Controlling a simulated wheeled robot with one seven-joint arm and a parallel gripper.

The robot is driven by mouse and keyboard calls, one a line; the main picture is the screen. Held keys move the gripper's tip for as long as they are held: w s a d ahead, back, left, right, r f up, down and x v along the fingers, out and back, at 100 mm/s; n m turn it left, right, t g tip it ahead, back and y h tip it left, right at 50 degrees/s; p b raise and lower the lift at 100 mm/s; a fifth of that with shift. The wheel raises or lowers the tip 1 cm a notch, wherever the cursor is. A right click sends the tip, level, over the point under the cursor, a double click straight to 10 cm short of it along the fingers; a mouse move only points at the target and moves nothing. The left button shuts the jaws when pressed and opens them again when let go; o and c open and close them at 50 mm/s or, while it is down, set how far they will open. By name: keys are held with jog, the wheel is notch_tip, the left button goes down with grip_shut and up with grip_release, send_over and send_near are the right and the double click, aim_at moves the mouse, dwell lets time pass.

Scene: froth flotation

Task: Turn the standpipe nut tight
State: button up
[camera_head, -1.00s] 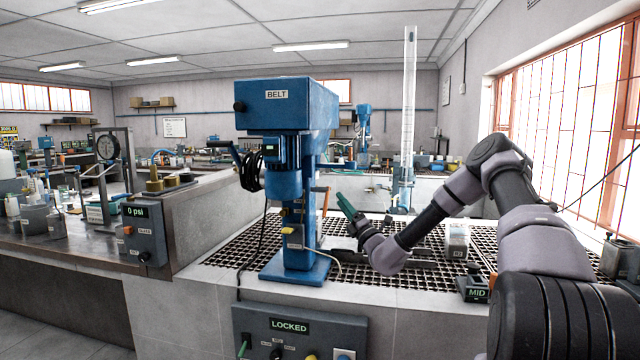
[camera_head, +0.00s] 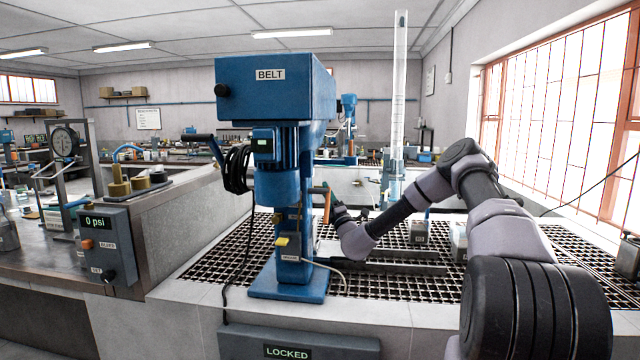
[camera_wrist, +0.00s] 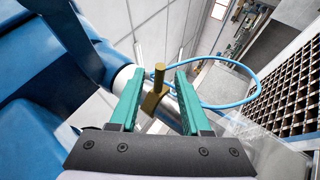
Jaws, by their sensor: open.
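In the wrist view, a brass-coloured fitting (camera_wrist: 154,92) with an upright stub sits on a pale metal pipe (camera_wrist: 170,106) beside the blue flotation machine (camera_wrist: 50,50). It looks like the standpipe nut; how tight it is cannot be told. My gripper (camera_wrist: 157,75) is open, and its two green fingers show on either side of the fitting in this view. Whether they touch it I cannot tell. In the head view my gripper (camera_head: 335,199) is just right of the machine's column (camera_head: 290,230), its fingers partly hidden. The fitting cannot be made out there.
An orange lever (camera_head: 327,207) stands close by my gripper. A blue hose (camera_wrist: 240,102) loops beyond the fingers. The machine's base (camera_head: 288,284) stands on a bench with black grating (camera_head: 385,287). A tall clear tube (camera_head: 398,90) rises behind my arm.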

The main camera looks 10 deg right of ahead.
jog(key=x, duration=0.6)
jog(key=shift+s, duration=0.1)
grip_shut()
dwell(1.2)
